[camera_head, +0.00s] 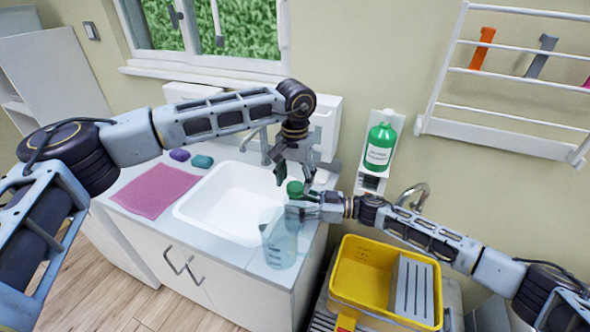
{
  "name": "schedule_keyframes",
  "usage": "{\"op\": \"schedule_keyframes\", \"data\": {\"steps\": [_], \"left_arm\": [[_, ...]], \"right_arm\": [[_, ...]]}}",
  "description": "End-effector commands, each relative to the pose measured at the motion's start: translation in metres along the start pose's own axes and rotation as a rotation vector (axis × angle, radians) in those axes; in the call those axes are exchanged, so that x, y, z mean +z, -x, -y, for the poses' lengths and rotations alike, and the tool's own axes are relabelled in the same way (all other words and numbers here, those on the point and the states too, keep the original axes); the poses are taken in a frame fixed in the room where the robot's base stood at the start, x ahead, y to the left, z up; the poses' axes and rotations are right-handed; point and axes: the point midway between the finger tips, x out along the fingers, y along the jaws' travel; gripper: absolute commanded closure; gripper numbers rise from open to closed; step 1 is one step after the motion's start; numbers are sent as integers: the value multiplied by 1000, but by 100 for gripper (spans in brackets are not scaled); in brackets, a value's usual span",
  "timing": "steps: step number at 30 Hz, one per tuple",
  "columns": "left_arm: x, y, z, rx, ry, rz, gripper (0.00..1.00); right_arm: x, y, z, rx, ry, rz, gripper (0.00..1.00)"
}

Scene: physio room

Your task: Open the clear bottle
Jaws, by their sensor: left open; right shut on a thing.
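The clear bottle (280,246) is see-through and bluish, with a green cap (295,188). It stands upright over the counter's right front corner, to the right of the sink. My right gripper (292,211) comes in from the right and is shut on the bottle's upper part, just below the cap. My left gripper (293,178) is above, pointing down, with its open fingers around or beside the cap. I cannot tell whether they touch it. The fingers and the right gripper hide parts of the cap and the bottle's neck.
A white sink (215,215) is set in the counter, with a pink cloth (157,190) to its left. A green bottle (380,148) sits in a wall holder at the right. A yellow bucket (362,268) stands below right. A white rack (500,135) hangs on the wall.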

Motion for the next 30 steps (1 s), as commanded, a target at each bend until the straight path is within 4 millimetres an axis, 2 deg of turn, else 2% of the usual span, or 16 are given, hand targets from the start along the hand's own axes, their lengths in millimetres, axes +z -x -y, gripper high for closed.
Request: {"op": "schedule_keyframes", "data": {"steps": [6,18,27,29,30], "left_arm": [[0,-16,0,-1,0,0,41],[0,-19,0,-1,0,0,43],[0,-19,0,-1,0,0,81],[0,-19,0,-1,0,0,89],[0,-19,0,-1,0,0,90]], "right_arm": [[0,0,0,0,-1,1,100],[0,0,0,0,-1,1,100],[0,0,0,0,-1,1,100],[0,0,0,0,-1,1,100],[0,0,0,0,-1,1,100]]}}
